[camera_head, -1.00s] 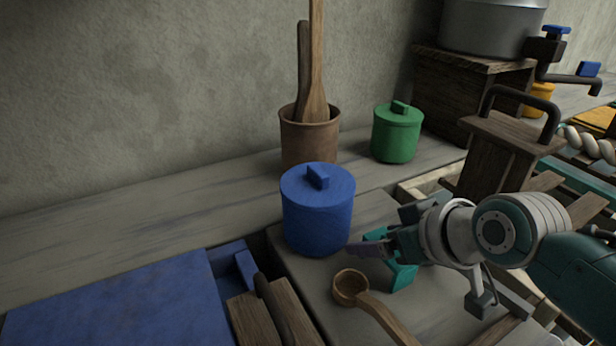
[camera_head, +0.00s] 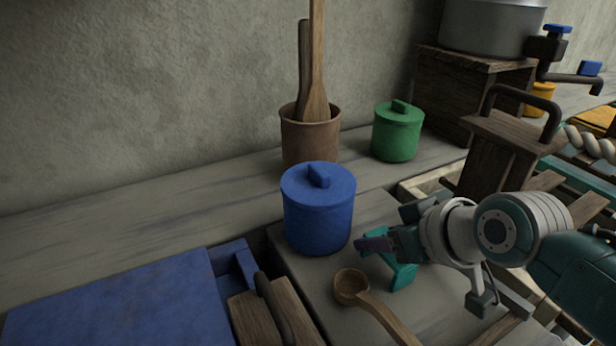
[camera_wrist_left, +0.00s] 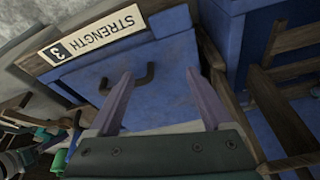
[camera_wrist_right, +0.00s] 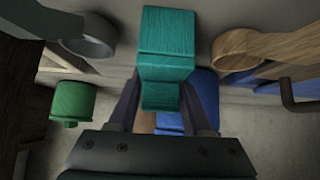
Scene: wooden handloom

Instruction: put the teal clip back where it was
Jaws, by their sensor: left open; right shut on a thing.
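The teal clip (camera_head: 402,273) is between the fingers of my right gripper (camera_head: 376,244), which is shut on it. It is low over the grey bench top, between the blue lidded pot and the wooden ladle; whether it touches the surface I cannot tell. In the right wrist view the teal clip (camera_wrist_right: 167,45) shows as a block reaching out beyond the fingers of the right gripper (camera_wrist_right: 160,92). My left gripper (camera_wrist_left: 160,85) is open and empty, facing a blue drawer front (camera_wrist_left: 170,95) with a dark handle; it is outside the head view.
The blue pot (camera_head: 318,215) stands left of the clip, and the ladle (camera_head: 352,287) lies in front. A green pot (camera_head: 397,132) and a brown crock (camera_head: 310,140) with wooden tools stand behind. A dark wooden block with a handle (camera_head: 500,150) is at right.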

